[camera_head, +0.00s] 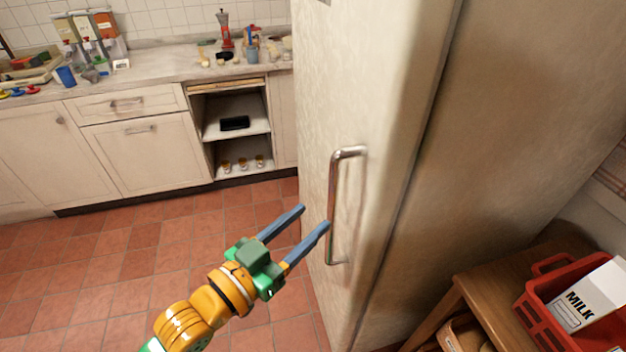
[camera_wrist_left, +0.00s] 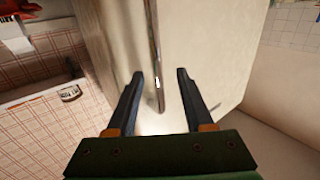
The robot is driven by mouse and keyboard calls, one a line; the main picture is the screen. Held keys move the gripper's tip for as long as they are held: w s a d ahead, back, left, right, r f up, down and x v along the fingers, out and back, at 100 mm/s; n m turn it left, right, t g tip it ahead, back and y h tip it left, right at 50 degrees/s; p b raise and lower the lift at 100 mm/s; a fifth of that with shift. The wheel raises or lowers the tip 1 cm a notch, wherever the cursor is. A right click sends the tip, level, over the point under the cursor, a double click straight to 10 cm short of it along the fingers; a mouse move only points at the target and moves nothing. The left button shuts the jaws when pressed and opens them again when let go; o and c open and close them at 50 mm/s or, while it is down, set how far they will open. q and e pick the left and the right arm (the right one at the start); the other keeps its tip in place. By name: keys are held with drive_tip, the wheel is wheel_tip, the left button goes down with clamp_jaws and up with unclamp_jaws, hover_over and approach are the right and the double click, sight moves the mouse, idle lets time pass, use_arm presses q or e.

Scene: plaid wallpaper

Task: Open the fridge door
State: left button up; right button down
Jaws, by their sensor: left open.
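The fridge (camera_head: 400,120) is a tall cream block in the middle and right of the head view, and its door (camera_head: 318,120) looks shut. A vertical metal bar handle (camera_head: 334,195) stands out from the door. My left gripper (camera_head: 314,216) is open, with its blue-grey fingers pointing at the lower half of the handle. In the left wrist view, the handle (camera_wrist_left: 156,60) runs down between the two dark fingers (camera_wrist_left: 160,74). I cannot tell whether a finger touches it. Nothing is clamped. My right gripper is not in view.
A counter (camera_head: 160,68) with white drawers and an open shelf runs along the back left. A wooden table (camera_head: 480,285) at lower right holds a red crate (camera_head: 536,318) with a milk carton (camera_head: 590,298). The tiled floor (camera_head: 130,255) left of the fridge is clear.

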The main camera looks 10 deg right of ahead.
sight(329, 204)
use_arm(q)
drive_tip(key=x, duration=0.4)
drive_tip(key=p+x, duration=0.1)
drive_tip(key=x, duration=0.2)
drive_tip(key=shift+s+d+r, duration=0.1)
drive_tip(key=shift+s+r, duration=0.15)
clamp_jaws()
idle(1.0)
